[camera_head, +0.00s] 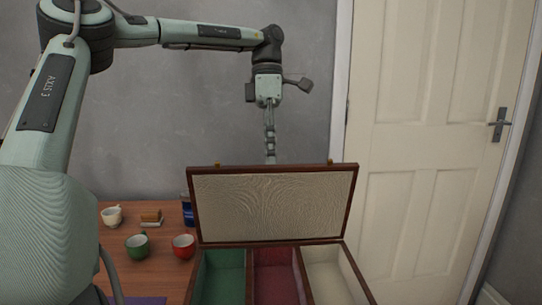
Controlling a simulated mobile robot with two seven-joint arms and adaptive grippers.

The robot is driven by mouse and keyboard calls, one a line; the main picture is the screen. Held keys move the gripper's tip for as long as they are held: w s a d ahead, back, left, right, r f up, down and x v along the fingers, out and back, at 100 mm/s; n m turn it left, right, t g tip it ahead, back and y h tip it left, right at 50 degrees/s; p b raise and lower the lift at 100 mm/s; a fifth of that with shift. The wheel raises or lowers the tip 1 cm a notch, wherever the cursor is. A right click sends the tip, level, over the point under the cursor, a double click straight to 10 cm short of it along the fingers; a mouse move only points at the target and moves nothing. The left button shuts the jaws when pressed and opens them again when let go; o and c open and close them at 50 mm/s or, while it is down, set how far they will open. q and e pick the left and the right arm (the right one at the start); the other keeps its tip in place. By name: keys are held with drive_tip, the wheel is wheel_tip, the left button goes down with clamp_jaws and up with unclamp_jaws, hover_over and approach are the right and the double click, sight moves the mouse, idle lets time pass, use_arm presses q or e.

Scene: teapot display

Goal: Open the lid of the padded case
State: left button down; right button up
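The padded case (247,242) stands on the wooden table at the front centre. Its lid (273,205) is raised, close to upright, and shows a cream fabric lining in a dark wood frame. The open case shows green, red and cream lined compartments, which look empty where visible. My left gripper (270,150) points down just behind the lid's top edge. Its fingers look close together and edge-on, and their tips are hidden by the lid, so I cannot tell whether it touches the lid. My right gripper is not in view.
A grey wall and white door (430,150) are behind.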

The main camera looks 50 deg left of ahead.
use_arm(q)
drive_tip(key=shift+w+a+f+g+h, duration=0.3)
drive_tip(key=shift+a+f, duration=0.25)
drive_tip(key=shift+f, duration=0.1)
drive_tip(key=shift+w+a+f+g+h, duration=0.3)
drive_tip(key=shift+a+f, duration=0.25)
drive_tip(key=shift+f, duration=0.1)
drive_tip(key=c, duration=1.9)
unclamp_jaws()
drive_tip(key=shift+o, duration=1.4)
drive_tip(key=shift+w+a+f, duration=0.15)
drive_tip(key=shift+w+f, duration=0.15)
drive_tip(key=shift+w, duration=0.05)
drive_tip(key=shift+r, duration=0.25)
